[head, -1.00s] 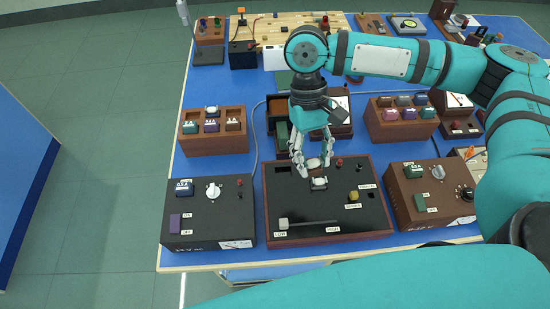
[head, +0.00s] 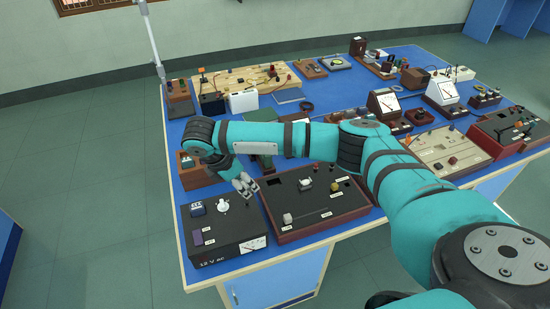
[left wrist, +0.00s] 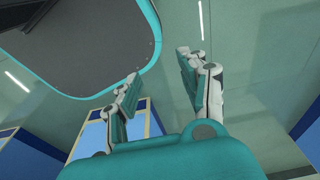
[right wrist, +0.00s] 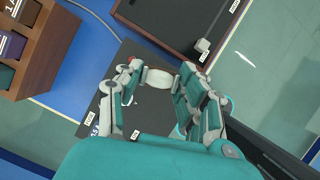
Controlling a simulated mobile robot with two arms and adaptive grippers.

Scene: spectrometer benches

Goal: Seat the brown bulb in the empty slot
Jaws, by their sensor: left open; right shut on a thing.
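My right gripper (head: 246,184) is shut on a small white rounded piece (right wrist: 158,78) and holds it in the air above the left side of the wood-rimmed dark panel (head: 290,207) and the neighbouring black box (head: 225,235). A white piece (head: 305,184) sits on the panel. A wooden rack (right wrist: 50,65) holds brown, purple and green blocks. My left gripper (left wrist: 160,82) is open and empty, away from the bench.
The black box carries a blue block (head: 197,208) and a white dial knob (head: 223,204). A grey lever knob (right wrist: 203,45) stands up from the panel. My right arm hides part of the bench behind. Several meters and boards fill the right and back.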

